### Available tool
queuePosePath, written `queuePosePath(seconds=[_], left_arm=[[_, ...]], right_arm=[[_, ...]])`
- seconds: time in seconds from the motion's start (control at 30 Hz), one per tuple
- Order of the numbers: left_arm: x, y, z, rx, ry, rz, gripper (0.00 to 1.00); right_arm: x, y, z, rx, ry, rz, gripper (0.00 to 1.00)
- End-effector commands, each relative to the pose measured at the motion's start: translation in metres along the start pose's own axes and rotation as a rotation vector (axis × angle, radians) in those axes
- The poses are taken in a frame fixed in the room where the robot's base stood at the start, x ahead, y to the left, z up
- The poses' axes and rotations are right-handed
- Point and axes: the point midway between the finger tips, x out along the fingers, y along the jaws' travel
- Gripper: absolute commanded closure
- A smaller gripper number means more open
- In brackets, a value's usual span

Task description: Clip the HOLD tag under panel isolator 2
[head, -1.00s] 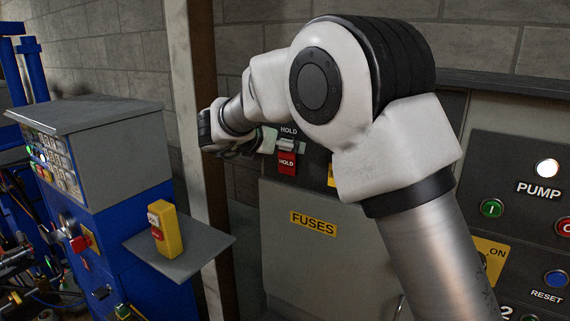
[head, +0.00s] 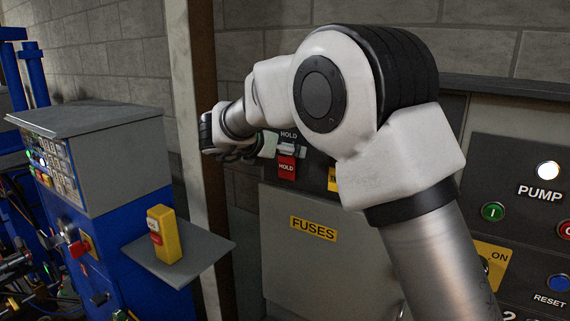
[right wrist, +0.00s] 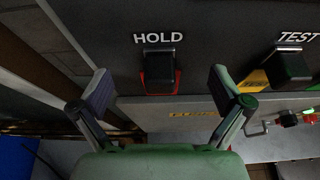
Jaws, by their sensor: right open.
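The red HOLD tag (head: 287,168) hangs below a pale clip (head: 288,148) under the HOLD lettering on the dark panel. In the right wrist view the red tag (right wrist: 160,82) shows mostly behind a dark block, between and beyond the fingertips. My right gripper (right wrist: 163,82) is open and empty, its fingers apart to either side of the tag, not visibly touching it. In the head view my right gripper (head: 244,146) is just left of the tag, partly hidden by its arm. A yellow ON plate (head: 494,256) is partly behind my right arm; a "2" (head: 507,316) is cut off below.
A grey FUSES cabinet door (head: 315,265) is below the HOLD panel. A TEST station (right wrist: 290,65) is to the right. A post (head: 195,120) stands left of the panel. A yellow box (head: 164,234) sits on a grey shelf (head: 205,250) of a blue machine. PUMP buttons (head: 493,212) are far right.

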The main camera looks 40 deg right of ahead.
Motion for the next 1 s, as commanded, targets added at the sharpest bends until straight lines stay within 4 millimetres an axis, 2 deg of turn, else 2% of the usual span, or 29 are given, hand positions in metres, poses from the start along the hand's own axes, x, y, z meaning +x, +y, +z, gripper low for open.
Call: queuePosePath(seconds=[0.97,1.0], left_arm=[[0.0068,0.0000,0.0001,0.000,0.000,0.000,0.32],[0.0067,0.0000,0.0001,0.000,0.000,0.000,0.32]], right_arm=[[-0.0003,0.0004,0.0007,0.001,0.000,0.000,0.00],[-0.0003,0.0004,0.0007,0.001,0.000,0.000,0.07]])
